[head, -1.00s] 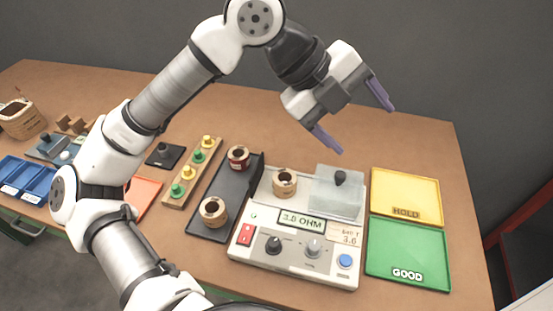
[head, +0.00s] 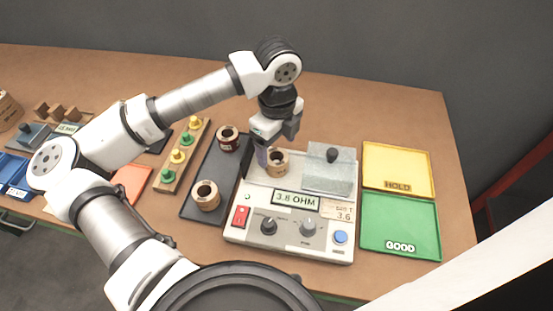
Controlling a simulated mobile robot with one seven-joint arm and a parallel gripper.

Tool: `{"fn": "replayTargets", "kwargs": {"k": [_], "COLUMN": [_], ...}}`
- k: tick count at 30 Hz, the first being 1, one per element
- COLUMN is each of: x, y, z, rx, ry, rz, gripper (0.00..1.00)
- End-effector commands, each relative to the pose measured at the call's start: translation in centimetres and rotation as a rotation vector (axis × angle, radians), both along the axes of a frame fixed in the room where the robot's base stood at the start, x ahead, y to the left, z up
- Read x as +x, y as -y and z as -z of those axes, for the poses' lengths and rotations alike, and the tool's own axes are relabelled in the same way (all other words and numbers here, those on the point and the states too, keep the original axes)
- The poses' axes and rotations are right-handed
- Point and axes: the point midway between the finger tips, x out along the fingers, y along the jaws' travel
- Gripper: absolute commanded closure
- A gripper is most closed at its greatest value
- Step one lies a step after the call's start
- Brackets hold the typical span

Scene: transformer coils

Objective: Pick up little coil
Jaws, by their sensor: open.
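A small tan coil (head: 278,162) stands upright on the back left of the white ohm meter (head: 262,228). Two more coils stand on the dark tray (head: 220,172): a tan one (head: 206,195) at the front and a dark red-brown one (head: 228,138) at the back.
A clear cover with a black knob (head: 331,156) stands on the meter's right. A yellow HOLD tray (head: 397,160) and a green GOOD tray (head: 400,220) lie further right, both empty. A wooden strip with coloured pegs (head: 182,158) lies left of the dark tray.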

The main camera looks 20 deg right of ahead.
Motion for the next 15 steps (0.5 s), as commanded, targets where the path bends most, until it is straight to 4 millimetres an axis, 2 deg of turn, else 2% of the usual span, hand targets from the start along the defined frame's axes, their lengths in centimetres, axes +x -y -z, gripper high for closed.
{"fn": "replayTargets", "kwargs": {"k": [5,9,15], "x": [-0.2,-0.3,-0.2], "y": [-0.1,-0.1,-0.1], "z": [1.7,3.8,5.1], "rx": [-0.002,-0.002,-0.002], "ry": [-0.006,-0.004,-0.001], "rz": [-0.001,-0.001,0.001], "gripper": [0.23,0.23,0.23]}}
